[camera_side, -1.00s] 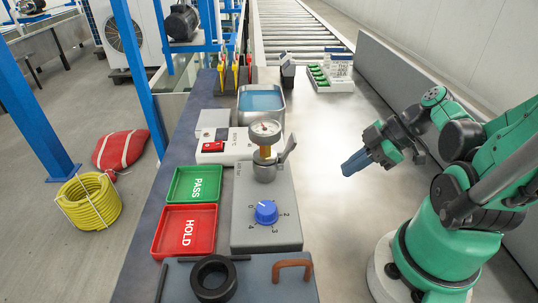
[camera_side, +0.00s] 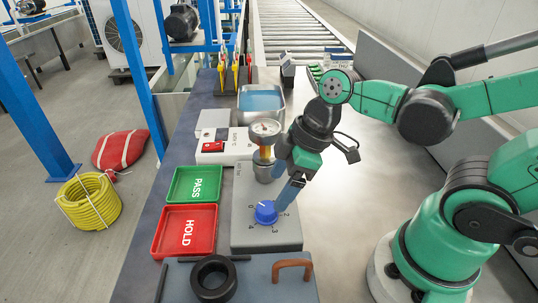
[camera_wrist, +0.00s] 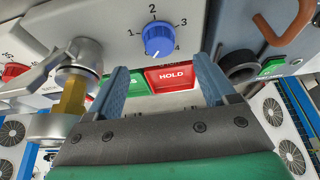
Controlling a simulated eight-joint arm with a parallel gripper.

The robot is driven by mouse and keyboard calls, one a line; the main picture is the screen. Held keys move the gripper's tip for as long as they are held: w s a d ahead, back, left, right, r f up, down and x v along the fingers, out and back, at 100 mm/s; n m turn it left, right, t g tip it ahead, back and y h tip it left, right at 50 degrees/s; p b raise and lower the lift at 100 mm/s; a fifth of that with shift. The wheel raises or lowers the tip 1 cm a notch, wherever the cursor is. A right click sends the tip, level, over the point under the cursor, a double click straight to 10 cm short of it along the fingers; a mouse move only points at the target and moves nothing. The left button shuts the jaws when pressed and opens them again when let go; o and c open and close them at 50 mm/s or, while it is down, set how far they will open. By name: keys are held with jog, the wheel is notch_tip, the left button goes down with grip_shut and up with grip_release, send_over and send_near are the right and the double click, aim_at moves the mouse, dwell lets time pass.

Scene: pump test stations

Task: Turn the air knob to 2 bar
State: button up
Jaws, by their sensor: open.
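The blue air knob (camera_side: 265,212) sits on the grey sloped panel (camera_side: 265,238), with dial numbers around it. In the wrist view the knob (camera_wrist: 158,40) shows a small white mark near its lower edge, away from the 2 at the top. My gripper (camera_side: 284,197) reaches down from above, its blue fingers close to the knob's upper right side in the side view. In the wrist view the open gripper (camera_wrist: 160,82) has nothing between its fingers, and the knob appears beyond the tips. I cannot tell whether a finger touches it. The 1 is hidden in the side view.
A red HOLD tray (camera_side: 183,251) and green PASS tray (camera_side: 192,184) lie left. A black ring (camera_side: 213,278) and brown handle (camera_side: 291,267) are in front. The bench to the right is clear.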

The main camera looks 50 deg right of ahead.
aim_at(266, 207)
jog(key=shift+x, duration=2.75)
jog(key=shift+c, duration=0.2)
grip_shut()
